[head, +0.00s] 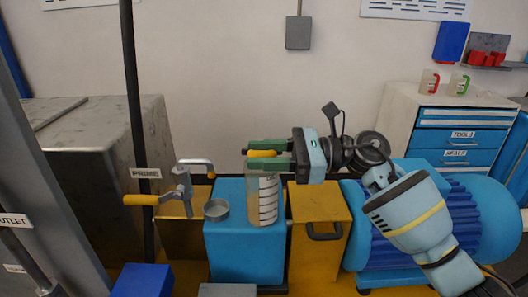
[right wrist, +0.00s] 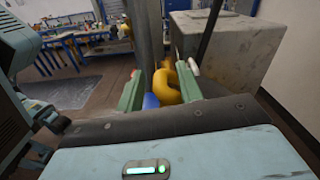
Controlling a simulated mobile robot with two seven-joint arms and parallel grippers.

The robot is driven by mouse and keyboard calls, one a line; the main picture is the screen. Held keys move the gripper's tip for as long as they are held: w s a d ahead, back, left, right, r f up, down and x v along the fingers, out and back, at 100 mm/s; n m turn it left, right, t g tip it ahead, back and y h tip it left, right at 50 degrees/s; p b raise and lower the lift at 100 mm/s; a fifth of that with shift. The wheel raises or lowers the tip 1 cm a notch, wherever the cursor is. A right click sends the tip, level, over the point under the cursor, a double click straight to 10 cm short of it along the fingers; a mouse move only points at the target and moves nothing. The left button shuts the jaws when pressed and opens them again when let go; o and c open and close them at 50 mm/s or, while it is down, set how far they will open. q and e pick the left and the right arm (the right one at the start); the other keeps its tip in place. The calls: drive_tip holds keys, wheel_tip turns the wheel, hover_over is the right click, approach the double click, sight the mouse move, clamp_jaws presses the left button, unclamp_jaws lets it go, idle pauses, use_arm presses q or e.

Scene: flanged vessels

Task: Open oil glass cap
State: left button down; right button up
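The oil glass (head: 264,203) is a clear upright cylinder with dark level marks, standing by the blue block (head: 232,245) in the head view. My right gripper (head: 258,153) is above its top, reaching in from the right with green fingers. A yellow part (head: 262,154), seemingly the cap's handle, lies between the fingers. In the right wrist view the yellow curved part (right wrist: 166,88) is near the right-hand finger, with a gap on the left, so my right gripper (right wrist: 160,85) looks open around it. The fingers hide the glass's rim. My left gripper is not in view.
A crank with a yellow grip (head: 140,199) and a small grey dish (head: 216,208) are left of the glass. A dark post (head: 134,90) rises farther left. A yellow block with a handle (head: 318,205) and blue motor (head: 495,215) are right.

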clamp_jaws()
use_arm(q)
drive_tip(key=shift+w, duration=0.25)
